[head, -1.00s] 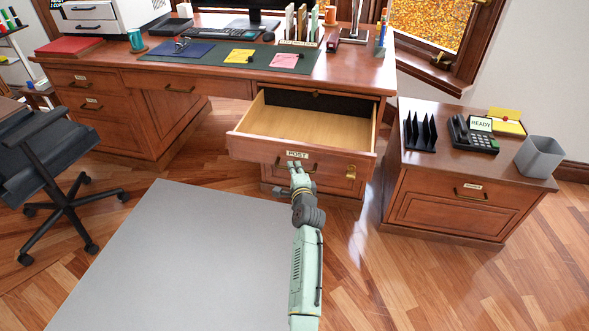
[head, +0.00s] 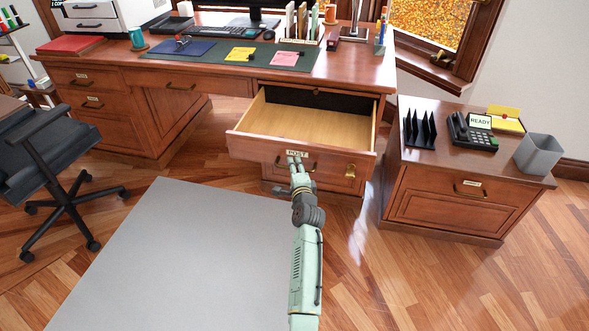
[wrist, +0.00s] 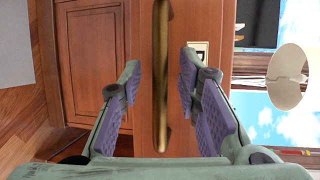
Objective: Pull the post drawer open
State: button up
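The post drawer (head: 245,146) in the right part of the desk is pulled out, and its empty light-wood inside shows. Its front carries a POST label (head: 298,154) and a bar handle, partly hidden by my gripper in the head view. In the wrist view the brass-coloured handle (wrist: 161,100) stands upright in the picture. My gripper (head: 294,163) is at the drawer front. In the wrist view its purple-padded fingers are spread, one on each side of the handle, with gaps between pads and bar.
A side cabinet (head: 455,205) with a phone stands at the right. An office chair (head: 50,165) is at the left. A grey mat (head: 170,260) and clear wooden floor lie in front.

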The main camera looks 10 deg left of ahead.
jog(key=v, duration=1.2)
jog(key=shift+r, duration=0.1)
